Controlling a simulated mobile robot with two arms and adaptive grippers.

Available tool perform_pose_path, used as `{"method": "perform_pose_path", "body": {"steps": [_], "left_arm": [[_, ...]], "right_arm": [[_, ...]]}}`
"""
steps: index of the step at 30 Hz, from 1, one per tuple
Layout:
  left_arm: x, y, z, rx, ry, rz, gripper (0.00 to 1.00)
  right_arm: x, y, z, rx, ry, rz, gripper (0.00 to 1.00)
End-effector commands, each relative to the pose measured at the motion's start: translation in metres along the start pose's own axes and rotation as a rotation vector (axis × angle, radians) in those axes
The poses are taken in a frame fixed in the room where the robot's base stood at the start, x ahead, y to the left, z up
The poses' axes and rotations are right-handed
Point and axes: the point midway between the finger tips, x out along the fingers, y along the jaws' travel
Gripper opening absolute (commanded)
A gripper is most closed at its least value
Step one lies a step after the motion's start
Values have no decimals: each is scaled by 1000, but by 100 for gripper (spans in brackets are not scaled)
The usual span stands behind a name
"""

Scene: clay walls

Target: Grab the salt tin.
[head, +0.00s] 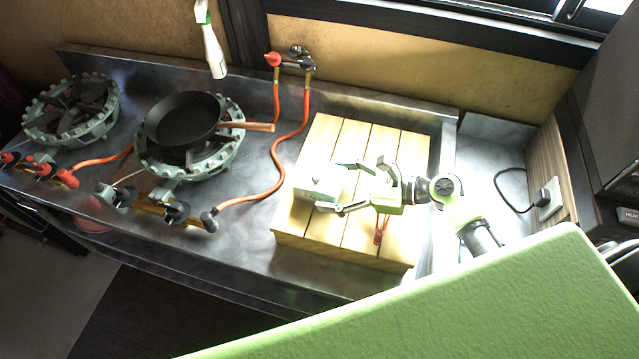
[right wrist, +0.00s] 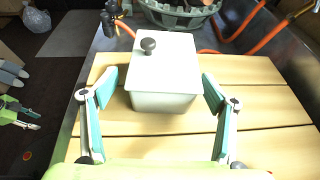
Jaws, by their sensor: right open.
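The salt tin is a pale box (head: 318,183) with a small grey knob on its lid. It stands upright on the slatted wooden crate (head: 345,232). In the right wrist view the tin (right wrist: 165,80) lies straight ahead. My right gripper (head: 334,186) is open, its fingers reaching from the right towards the tin. In the right wrist view its two teal fingertips (right wrist: 158,88) are at either side of the tin's near end, with gaps on both sides. Pale and green parts at that view's left edge look like my left gripper (right wrist: 14,98), cut off by the frame.
A black pan (head: 182,120) with a wooden handle sits on a burner left of the crate. Another burner (head: 70,108) is at far left. Orange hoses (head: 270,184) run over the metal counter. A spray bottle (head: 212,48) is at the back.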

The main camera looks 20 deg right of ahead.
Motion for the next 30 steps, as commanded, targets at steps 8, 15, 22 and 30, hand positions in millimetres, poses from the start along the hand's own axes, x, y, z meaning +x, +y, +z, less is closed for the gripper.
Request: {"method": "perform_pose_path", "body": {"steps": [8,15,22,30], "left_arm": [[-11,0,-3,1,2,0,34],[-11,2,11,1,-17,2,34],[-11,2,11,2,-18,2,34],[-11,1,9,2,-15,2,34]], "right_arm": [[38,-5,3,1,-2,0,78],[42,-4,2,0,-2,0,78],[42,-4,2,0,-1,0,36],[42,-4,2,0,-2,-1,36]]}}
